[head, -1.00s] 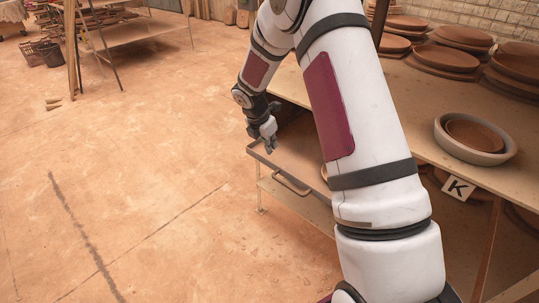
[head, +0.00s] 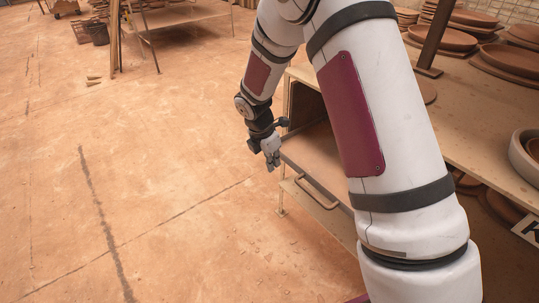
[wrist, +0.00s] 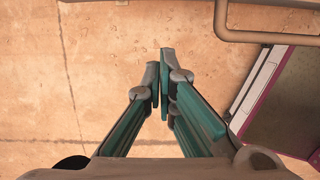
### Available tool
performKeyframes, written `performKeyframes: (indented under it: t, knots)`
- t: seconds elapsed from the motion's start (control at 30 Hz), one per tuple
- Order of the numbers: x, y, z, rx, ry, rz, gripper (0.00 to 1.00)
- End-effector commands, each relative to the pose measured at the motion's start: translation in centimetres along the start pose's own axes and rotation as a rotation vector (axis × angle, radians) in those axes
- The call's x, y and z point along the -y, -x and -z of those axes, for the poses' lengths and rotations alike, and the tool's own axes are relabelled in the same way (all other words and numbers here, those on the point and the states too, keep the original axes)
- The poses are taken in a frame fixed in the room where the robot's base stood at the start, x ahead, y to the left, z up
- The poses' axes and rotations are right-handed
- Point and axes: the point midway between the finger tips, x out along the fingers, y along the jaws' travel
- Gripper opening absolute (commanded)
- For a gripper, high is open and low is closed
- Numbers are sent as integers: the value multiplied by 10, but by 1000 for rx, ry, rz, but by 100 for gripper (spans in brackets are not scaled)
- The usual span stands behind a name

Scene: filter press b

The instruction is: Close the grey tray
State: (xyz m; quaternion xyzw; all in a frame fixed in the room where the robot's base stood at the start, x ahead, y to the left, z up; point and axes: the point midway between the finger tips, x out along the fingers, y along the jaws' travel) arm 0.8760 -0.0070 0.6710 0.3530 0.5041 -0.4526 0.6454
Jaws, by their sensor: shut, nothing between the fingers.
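The grey tray (head: 316,152) sticks out from a dark opening under the table, like a pulled-out drawer. Its front has a loop handle (head: 317,195). My arm hides the tray's right part. My gripper (head: 272,166) is shut and empty, pointing down just left of the tray's near-left corner in the head view; whether it touches is unclear. In the wrist view, my gripper (wrist: 163,66) is over bare floor, and the handle (wrist: 262,38) shows at the upper right, apart from the fingers.
The table (head: 470,135) above the tray holds stacks of round brown discs (head: 445,38) and a grey round dish (head: 525,150). A post (head: 432,40) rises from it. The floor (head: 150,190) on the left is clear. A trestle and baskets stand far back.

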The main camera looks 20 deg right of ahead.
Motion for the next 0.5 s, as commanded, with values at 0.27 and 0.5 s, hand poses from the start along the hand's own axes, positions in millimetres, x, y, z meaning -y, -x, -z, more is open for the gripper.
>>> performKeyframes:
  t: [0.27,0.5]
  knots:
    - [0,-28,-24,0,-4,-1,0]
    - [0,-31,-38,0,-1,-1,0]
